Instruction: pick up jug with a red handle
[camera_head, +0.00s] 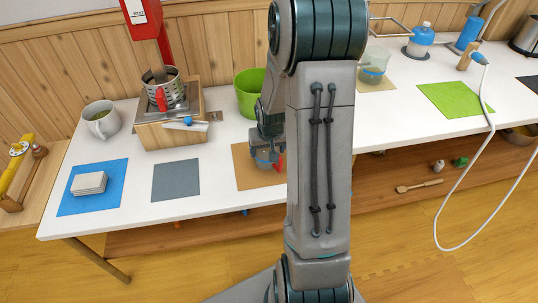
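A small clear jug (263,160) with a bit of red at its right side, which looks like its handle, stands on a tan mat (246,178). My gripper (266,146) points down right over this jug, and its lower end overlaps the jug in the view. My arm hides part of the jug and mat. I cannot tell whether the fingers are apart or touch the jug. A metal perforated can (163,88) with a red part on its front stands on a wooden box at the left.
A green bucket (247,94) stands just behind my gripper. A grey mug (101,120), a blue mat (68,204) and a grey mat (176,181) lie to the left. Another clear jug (373,70) and a green mat (455,99) are at the right, beyond my arm.

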